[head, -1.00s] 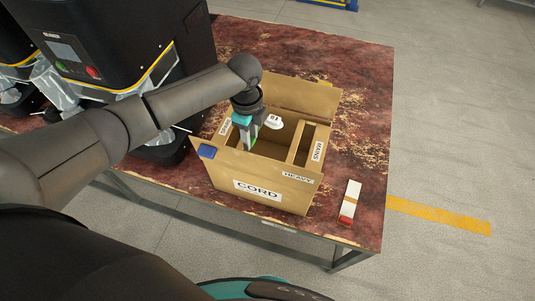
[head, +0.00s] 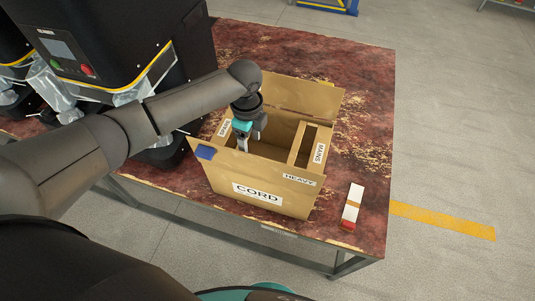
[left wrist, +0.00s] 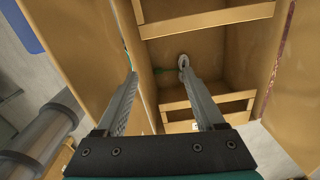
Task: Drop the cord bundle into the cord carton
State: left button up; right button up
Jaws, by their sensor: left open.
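The cord carton (head: 262,194), an open brown box labelled CORD with dividers inside, stands on the table. My left gripper (head: 249,143) points down into its opening, open, with nothing between its fingers. In the left wrist view the open fingers (left wrist: 158,74) hang over the carton's inside. In the head view the bundle is hidden by the carton walls. My right gripper is not in view.
A white and red box (head: 352,206) lies to the right on the worn red table (head: 365,110). Black machines (head: 110,45) stand at left.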

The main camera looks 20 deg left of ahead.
pick_arm(q)
notch_tip(320, 180, up, 15)
jog(key=shift+r, duration=0.15)
dwell(0.4)
dwell(0.5)
